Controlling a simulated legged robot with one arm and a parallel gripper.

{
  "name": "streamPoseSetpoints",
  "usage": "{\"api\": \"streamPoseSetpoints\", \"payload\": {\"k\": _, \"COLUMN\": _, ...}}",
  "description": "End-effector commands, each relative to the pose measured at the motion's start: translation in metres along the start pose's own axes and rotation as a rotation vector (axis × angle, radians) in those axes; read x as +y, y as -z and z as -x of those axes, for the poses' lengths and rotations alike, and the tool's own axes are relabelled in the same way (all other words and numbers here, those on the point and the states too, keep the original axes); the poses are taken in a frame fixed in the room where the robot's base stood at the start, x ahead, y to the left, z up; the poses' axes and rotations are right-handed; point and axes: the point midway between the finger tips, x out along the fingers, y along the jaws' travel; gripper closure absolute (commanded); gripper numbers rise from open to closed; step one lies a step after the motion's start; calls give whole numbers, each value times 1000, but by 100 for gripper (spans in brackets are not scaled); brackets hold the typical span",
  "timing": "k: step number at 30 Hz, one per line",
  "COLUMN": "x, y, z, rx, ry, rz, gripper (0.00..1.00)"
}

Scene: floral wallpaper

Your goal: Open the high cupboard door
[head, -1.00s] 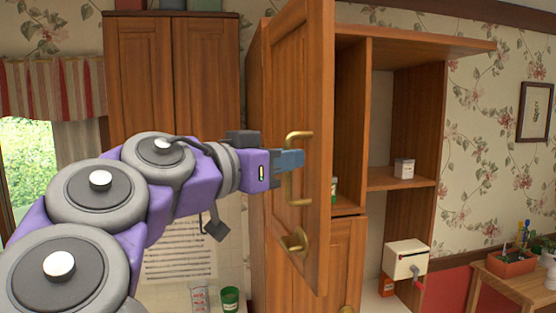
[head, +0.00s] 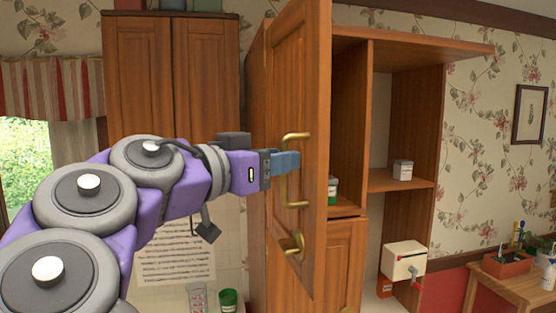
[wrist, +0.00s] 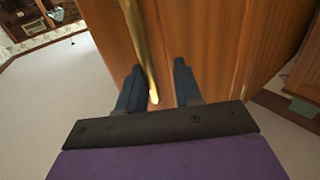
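The high cupboard door (head: 300,105) is wooden and stands swung out, partly open, seen nearly edge-on in the head view. Its brass bar handle (head: 296,137) is on the near face; it also shows in the wrist view (wrist: 140,45). My gripper (head: 287,161) is at the handle. In the wrist view my gripper (wrist: 157,85) has its two fingers apart, with the lower end of the handle between them. Gaps show on both sides of the bar; I cannot tell whether a finger touches it. Behind the door, the cupboard's inside and a green-and-white container (head: 332,190) show.
A closed tall cupboard (head: 172,75) stands to the left. An open shelf (head: 400,184) with a white jar (head: 403,169) is to the right. A small table (head: 520,287) is at the far right.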

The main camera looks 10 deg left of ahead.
Motion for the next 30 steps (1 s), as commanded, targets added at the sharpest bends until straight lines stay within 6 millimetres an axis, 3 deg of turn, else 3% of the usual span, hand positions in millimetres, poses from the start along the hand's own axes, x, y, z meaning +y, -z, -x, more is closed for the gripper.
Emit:
{"api": "streamPoseSetpoints", "payload": {"k": 20, "x": 3, "y": 0, "z": 0, "rx": -2, "ry": 0, "rz": -2, "gripper": 67}}
{"api": "streamPoseSetpoints", "payload": {"k": 25, "x": 1, "y": 0, "z": 21, "rx": -1, "ry": 0, "rz": 0, "gripper": 67}}
{"api": "streamPoseSetpoints", "payload": {"k": 30, "x": -1, "y": 0, "z": 58, "rx": 0, "ry": 2, "rz": 1, "gripper": 67}}
